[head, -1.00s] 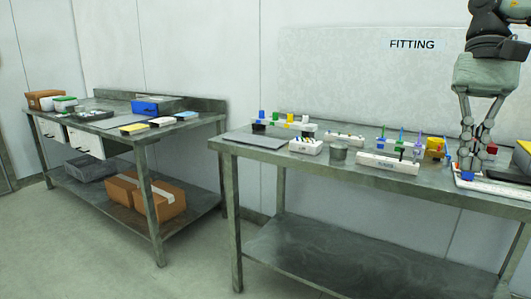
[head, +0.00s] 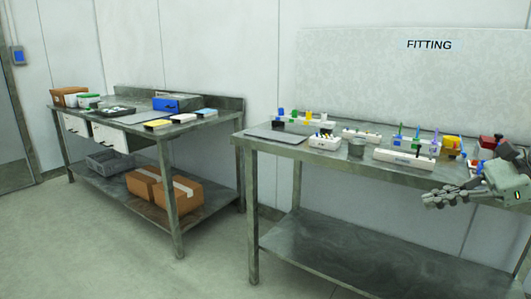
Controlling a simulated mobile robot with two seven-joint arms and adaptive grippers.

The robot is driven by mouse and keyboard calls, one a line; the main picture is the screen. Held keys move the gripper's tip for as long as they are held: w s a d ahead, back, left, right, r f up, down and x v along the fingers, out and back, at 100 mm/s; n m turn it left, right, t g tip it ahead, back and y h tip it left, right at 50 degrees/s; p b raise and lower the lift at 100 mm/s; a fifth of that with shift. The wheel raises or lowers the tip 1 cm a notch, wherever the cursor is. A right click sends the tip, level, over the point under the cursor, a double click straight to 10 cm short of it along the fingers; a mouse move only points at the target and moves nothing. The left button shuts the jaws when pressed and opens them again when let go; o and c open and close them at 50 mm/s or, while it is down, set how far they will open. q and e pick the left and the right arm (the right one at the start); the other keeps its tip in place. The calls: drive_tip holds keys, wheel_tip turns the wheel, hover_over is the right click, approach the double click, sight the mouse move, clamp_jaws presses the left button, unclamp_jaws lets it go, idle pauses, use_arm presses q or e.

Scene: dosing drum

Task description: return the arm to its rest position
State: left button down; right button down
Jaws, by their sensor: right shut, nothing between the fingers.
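My right gripper (head: 436,198) is at the right of the head view, in front of the front edge of the fitting bench (head: 345,167). Its fingers point left and are shut with nothing between them. It is apart from the items on the bench. My left gripper is not in view. Part of the bench's right end is hidden behind my right gripper.
Floor between the benches is clear.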

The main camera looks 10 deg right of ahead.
drive_tip(key=w+d+f+m+t+h, duration=0.1)
drive_tip(key=d+f+m+t+h, duration=0.3)
drive_tip(key=f+m, duration=0.4)
drive_tip(key=w+d+f+m+t+h, duration=0.15)
drive_tip(key=d+f+m+t, duration=0.3)
drive_tip(key=m, duration=0.65)
drive_tip(key=s+f+m+g+h, duration=0.1)
drive_tip(key=s+f+m+h, duration=0.25)
drive_tip(key=f+m, duration=0.5)
drive_tip(key=s+f+m+g+h, duration=0.1)
drive_tip(key=s+f+m+h, duration=0.25)
drive_tip(key=f+m, duration=0.5)
drive_tip(key=s+a+f+m+g+h, duration=0.1)
drive_tip(key=s+a+f+m+g, duration=0.3)
drive_tip(key=f, duration=0.3)
drive_tip(key=s+a+f+m+g, duration=0.1)
drive_tip(key=s+a+f+m, duration=0.35)
drive_tip(key=s+f, duration=0.2)
drive_tip(key=s+a+f+m+g+y, duration=0.1)
drive_tip(key=s+a+f+m+g, duration=0.1)
drive_tip(key=a, duration=0.4)
drive_tip(key=s+a+f+m+g+y, duration=0.1)
drive_tip(key=s+a+f+m+g, duration=0.1)
drive_tip(key=s+a+f, duration=0.2)
drive_tip(key=s+a, duration=0.2)
drive_tip(key=a, duration=0.1)
drive_tip(key=shift+a+g, duration=0.15)
drive_tip(key=shift+g, duration=0.2)
